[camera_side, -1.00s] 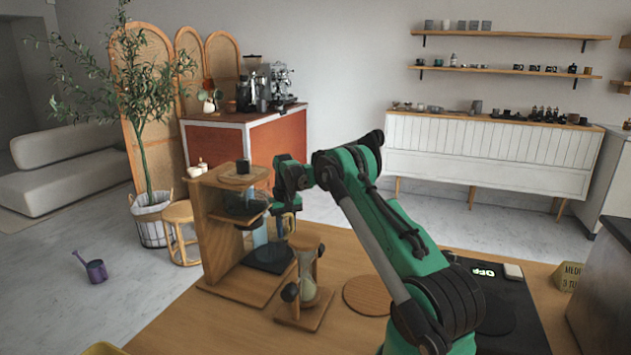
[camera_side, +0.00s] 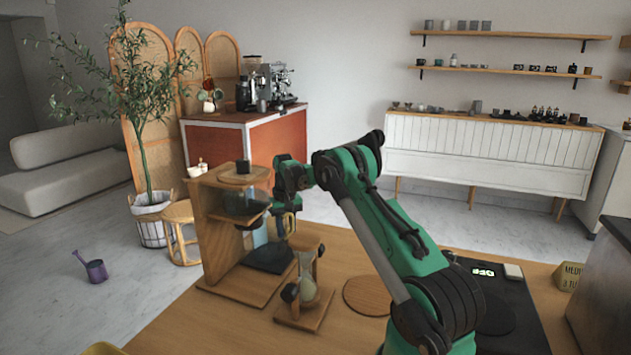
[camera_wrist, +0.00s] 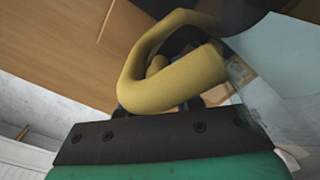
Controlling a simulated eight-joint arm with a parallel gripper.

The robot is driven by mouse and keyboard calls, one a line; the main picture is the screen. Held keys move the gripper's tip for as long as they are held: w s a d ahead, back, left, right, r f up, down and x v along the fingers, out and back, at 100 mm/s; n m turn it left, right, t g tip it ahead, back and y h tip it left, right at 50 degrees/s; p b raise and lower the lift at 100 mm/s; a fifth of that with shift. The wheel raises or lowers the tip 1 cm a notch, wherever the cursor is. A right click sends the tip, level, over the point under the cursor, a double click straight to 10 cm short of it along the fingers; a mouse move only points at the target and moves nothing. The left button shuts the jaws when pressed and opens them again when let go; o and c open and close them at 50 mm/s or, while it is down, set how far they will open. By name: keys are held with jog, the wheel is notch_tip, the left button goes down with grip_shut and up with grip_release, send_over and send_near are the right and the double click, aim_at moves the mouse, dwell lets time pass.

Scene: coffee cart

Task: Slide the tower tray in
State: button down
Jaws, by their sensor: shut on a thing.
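The wooden tower (camera_side: 216,230) stands on the table at left in the side view. Its middle wooden tray (camera_side: 252,218) juts out to the right below a dark glass vessel (camera_side: 245,200). My gripper (camera_side: 285,222) is at the right side of the tower, beside the tray's outer end. In the wrist view a thick yellow curved handle (camera_wrist: 165,85) is right at my gripper (camera_wrist: 165,108), which is shut on it. The fingertips are mostly hidden behind the handle, and what the handle joins is unclear.
An hourglass in a wooden stand (camera_side: 308,280) is close below my gripper. A dark square pad (camera_side: 268,258) lies on the tower's base. A pale blue pane (camera_side: 260,236) shows under the tray. A round wooden mat (camera_side: 366,296) and a scale (camera_side: 495,305) lie to the right.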

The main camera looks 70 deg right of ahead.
jog(key=shift+a, duration=0.1)
jog(key=shift+a, duration=1.9)
jog(key=c, duration=0.6)
grip_release()
